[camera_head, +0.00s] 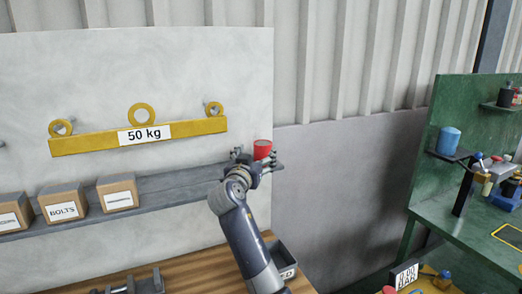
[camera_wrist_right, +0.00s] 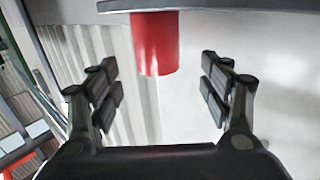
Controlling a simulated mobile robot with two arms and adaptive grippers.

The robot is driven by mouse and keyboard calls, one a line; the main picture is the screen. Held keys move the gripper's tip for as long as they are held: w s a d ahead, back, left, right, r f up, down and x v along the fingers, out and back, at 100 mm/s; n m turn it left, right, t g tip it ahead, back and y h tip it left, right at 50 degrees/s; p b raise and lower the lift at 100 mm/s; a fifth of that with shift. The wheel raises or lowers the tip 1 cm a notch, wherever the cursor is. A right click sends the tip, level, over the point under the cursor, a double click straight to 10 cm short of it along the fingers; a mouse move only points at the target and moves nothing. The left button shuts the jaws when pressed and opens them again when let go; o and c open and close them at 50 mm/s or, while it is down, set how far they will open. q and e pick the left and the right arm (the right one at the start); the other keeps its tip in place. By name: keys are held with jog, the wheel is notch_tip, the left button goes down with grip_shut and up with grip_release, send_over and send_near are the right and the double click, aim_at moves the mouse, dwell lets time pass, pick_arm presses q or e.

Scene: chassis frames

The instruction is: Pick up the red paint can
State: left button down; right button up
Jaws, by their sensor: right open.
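The red paint can (camera_head: 262,149) stands at the right end of the grey wall shelf in the head view. In the right wrist view the red can (camera_wrist_right: 156,42) shows at the top centre, ahead of the fingers and between their lines. My right gripper (camera_head: 258,160) is at the can in the head view and hides its lower part. In the wrist view my right gripper (camera_wrist_right: 160,84) is open, with nothing between its fingers and a gap to each side of the can. My left gripper is not in view.
The grey shelf (camera_head: 170,184) holds several cardboard boxes, one marked BOLTS (camera_head: 63,203). A yellow 50 kg bar (camera_head: 85,142) hangs above. A wooden bench (camera_head: 185,273) with a grey bin (camera_head: 281,260) lies below. A green workbench (camera_head: 455,215) stands at right.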

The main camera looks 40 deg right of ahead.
aim_at(260, 150)
jog(key=shift+w+d+r, duration=0.1)
jog(key=shift+w+d, duration=0.05)
jog(key=shift+d, duration=0.25)
jog(key=shift+w+d+r, duration=0.1)
jog(key=shift+d, duration=0.3)
jog(key=shift+w+d+f+p, duration=0.1)
jog(key=shift+w+d+p, duration=0.15)
jog(key=shift+p, duration=0.1)
jog(key=p+x, duration=0.3)
jog(key=x, duration=0.1)
jog(key=shift+w+d+f, duration=0.1)
jog(key=shift+d, duration=0.25)
jog(key=shift+w+d+f, duration=0.1)
jog(key=shift+w+d, duration=0.05)
jog(key=shift+d, duration=0.05)
jog(key=shift+w, duration=0.15)
jog(key=shift+a, duration=0.1)
jog(key=shift+c, duration=0.6)
jog(key=c, duration=0.9)
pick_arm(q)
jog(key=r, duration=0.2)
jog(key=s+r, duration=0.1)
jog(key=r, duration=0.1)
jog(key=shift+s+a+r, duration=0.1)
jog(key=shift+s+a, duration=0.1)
pick_arm(e)
jog(key=c, duration=0.3)
